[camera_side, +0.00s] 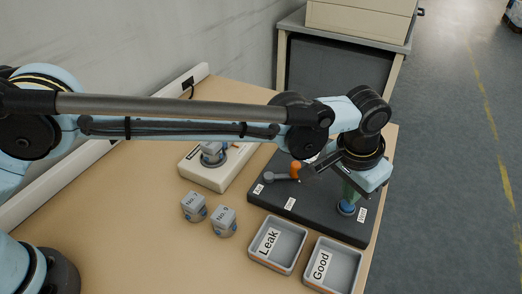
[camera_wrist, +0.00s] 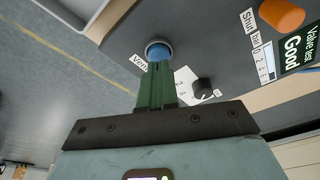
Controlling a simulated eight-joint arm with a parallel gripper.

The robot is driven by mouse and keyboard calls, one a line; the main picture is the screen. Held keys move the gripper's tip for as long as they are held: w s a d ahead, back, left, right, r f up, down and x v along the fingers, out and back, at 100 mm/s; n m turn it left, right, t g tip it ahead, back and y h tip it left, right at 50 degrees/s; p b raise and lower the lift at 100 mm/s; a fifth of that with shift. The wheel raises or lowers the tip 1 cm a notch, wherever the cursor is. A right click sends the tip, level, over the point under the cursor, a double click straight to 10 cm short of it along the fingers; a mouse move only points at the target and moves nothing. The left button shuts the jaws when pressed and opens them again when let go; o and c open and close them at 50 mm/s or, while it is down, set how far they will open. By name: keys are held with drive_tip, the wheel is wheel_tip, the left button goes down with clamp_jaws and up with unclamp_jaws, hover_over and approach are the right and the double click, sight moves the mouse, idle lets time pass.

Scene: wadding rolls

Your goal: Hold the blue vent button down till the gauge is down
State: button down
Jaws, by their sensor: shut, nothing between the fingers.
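The blue vent button (camera_side: 347,207) sits in a round collar near the front right of the dark panel. It also shows in the wrist view (camera_wrist: 157,49), beside a label partly reading "Vent". My gripper (camera_side: 348,196) points down at the button with its green fingers shut and empty. In the wrist view the fingertips (camera_wrist: 158,65) overlap the button's near edge. I cannot tell whether they touch it or how far down it is. The gauge (camera_wrist: 267,62) is a pale strip marked in bar, beside a screen reading "Valve test Good" (camera_wrist: 297,47). Its level is too small to read.
An orange-ended lever (camera_side: 295,170) and a black knob (camera_wrist: 202,88) are on the panel. Two grey trays, "Leak" (camera_side: 293,258) and "Good" (camera_side: 351,273), stand in front. Two capped parts (camera_side: 193,205) (camera_side: 224,220) stand at left, near a cream fixture (camera_side: 205,179) holding another.

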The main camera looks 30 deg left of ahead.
drive_tip(key=shift+f, duration=0.25)
drive_tip(key=shift+f, duration=0.35)
drive_tip(key=shift+f, duration=0.2)
idle(1.9)
drive_tip(key=shift+r, duration=3.55)
